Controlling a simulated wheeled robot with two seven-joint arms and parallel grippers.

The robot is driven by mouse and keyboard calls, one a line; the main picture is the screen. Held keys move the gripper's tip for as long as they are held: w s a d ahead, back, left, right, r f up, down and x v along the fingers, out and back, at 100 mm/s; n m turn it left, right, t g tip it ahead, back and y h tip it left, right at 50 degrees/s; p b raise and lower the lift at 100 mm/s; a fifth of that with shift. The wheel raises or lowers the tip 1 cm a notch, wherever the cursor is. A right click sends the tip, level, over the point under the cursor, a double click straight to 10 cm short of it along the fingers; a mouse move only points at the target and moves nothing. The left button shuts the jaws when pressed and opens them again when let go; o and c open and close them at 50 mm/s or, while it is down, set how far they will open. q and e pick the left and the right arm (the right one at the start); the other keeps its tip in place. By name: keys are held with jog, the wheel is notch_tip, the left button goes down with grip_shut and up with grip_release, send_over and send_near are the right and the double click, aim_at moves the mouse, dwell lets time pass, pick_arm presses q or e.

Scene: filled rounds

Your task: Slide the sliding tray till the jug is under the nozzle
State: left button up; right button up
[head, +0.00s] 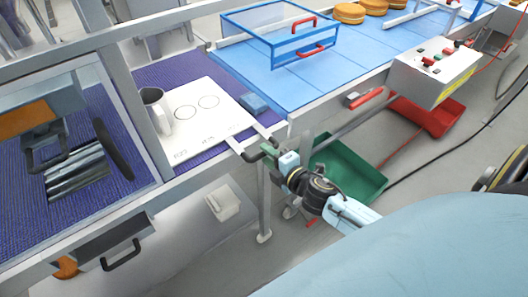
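The sliding tray (205,138) is a flat white plate with two drawn circles, lying on the purple belt. The jug (159,118), grey-white with a dark opening, stands upright at the tray's left end, partly behind a grey post. A dark handle bar (250,156) sits on two pale arms at the tray's front right. My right gripper (268,150) is at this bar, its fingers overlapping it; whether they are closed on it is too small to tell. I cannot make out a nozzle. My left gripper is not in view.
A blue-framed clear guard (283,45) stands over the blue belt (350,62), with orange-brown rounds (349,13) beyond. A small blue block (253,103) lies by the tray's right end. A control box (433,75) is at right. Green (350,170) and red (428,115) bins sit below.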

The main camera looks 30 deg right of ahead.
jog(key=shift+x, duration=1.25)
jog(key=shift+c, duration=0.4)
grip_shut()
